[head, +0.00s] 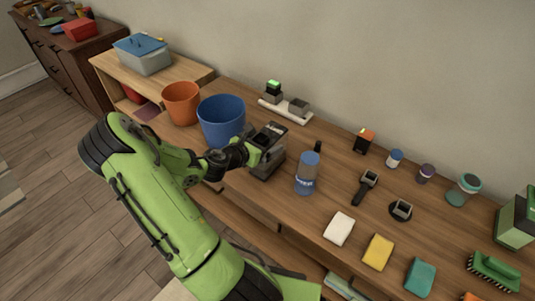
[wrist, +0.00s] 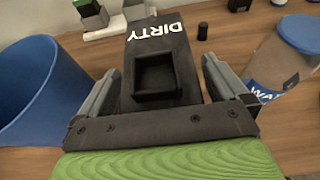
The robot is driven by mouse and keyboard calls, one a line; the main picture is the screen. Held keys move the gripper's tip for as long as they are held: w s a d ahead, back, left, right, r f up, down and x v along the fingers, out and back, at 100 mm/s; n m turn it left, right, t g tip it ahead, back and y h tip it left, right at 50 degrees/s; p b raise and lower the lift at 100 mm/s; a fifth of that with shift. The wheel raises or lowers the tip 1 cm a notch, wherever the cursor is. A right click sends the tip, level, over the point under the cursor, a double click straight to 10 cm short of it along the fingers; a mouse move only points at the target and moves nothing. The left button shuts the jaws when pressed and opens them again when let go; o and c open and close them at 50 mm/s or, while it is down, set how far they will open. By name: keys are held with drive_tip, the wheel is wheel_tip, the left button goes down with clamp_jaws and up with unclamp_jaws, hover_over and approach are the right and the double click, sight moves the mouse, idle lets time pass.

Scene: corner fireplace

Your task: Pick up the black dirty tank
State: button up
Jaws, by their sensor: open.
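The black dirty tank (wrist: 158,45) has white "DIRTY" lettering and a square recess in its top. In the wrist view it sits between the two fingers of my gripper (wrist: 160,88), one finger on each side. My gripper is open around the tank; whether the fingers touch its sides I cannot tell. In the head view the tank (head: 268,166) stands on the wooden counter, partly hidden by my gripper (head: 268,138).
A blue bucket (head: 222,122) stands close left of the tank, with an orange bucket (head: 181,103) beyond. A bottle with a blue lid (head: 308,174) stands close right. Sponges lie front right.

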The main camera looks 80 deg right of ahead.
drive_tip(key=shift+s+d+f, duration=0.25)
drive_tip(key=shift+d, duration=0.25)
drive_tip(key=shift+r, duration=0.1)
drive_tip(key=shift+c, duration=0.6)
drive_tip(key=c, duration=1.4)
